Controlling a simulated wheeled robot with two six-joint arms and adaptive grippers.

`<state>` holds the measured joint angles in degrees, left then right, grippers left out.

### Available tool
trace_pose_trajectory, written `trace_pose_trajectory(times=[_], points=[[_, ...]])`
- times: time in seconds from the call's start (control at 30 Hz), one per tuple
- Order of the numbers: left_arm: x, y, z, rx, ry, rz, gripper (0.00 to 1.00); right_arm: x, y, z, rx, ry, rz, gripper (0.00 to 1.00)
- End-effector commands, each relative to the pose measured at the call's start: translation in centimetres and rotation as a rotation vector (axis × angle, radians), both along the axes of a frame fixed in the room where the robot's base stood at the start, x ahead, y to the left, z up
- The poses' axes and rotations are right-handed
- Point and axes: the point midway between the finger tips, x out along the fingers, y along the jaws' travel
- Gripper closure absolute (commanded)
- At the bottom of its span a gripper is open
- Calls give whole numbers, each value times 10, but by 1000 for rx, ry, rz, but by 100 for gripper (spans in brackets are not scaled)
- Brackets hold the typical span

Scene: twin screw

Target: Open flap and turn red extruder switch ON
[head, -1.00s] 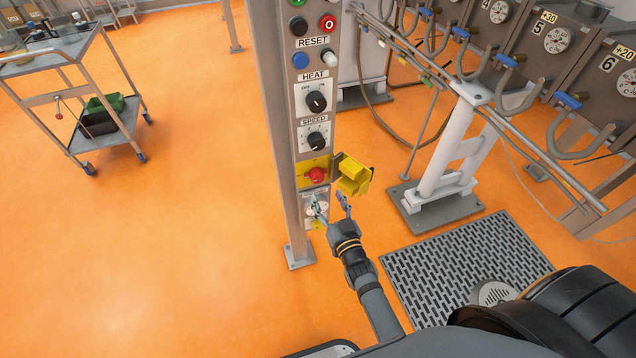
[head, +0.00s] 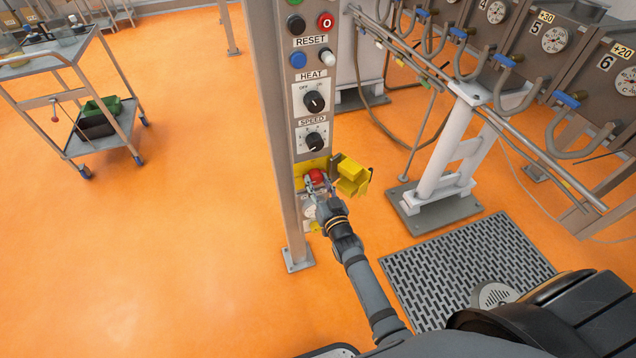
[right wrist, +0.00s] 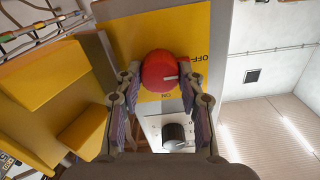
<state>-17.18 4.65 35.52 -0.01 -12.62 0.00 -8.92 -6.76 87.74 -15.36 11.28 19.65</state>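The red switch (head: 316,176) is a round knob on a yellow plate low on the grey post. In the right wrist view the red knob (right wrist: 160,70) has a white mark pointing right, on the OFF side; ON is printed below it. The yellow flap (head: 351,175) stands swung open to the right of the switch; in the right wrist view the flap (right wrist: 45,70) is at the left. My right gripper (right wrist: 160,72) is open, its fingertips on either side of the knob. I cannot tell whether they touch it. My left gripper is not in view.
Above the switch are the SPEED knob (head: 313,142), the HEAT knob (head: 314,102) and several push buttons. Another dark knob (right wrist: 174,135) shows in the right wrist view. A white stand (head: 445,150) and pipes are to the right. A cart (head: 75,100) is far left; the floor between is clear.

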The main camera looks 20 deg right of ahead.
Motion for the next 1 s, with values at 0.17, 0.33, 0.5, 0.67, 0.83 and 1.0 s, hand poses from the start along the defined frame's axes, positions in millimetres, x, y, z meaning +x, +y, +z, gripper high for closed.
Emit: trace_pose_trajectory(times=[0.17,0.33,0.5,0.67,0.83,1.0], points=[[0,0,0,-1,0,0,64,0,0,0,0,0,0,93],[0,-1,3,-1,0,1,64,0,0,1,16,1,0,93],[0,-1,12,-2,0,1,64,0,0,3,80,4,0,93],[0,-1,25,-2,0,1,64,0,0,4,190,9,1,93],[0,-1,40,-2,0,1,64,0,0,4,345,14,0,93],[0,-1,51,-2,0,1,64,0,0,3,506,20,0,93]])
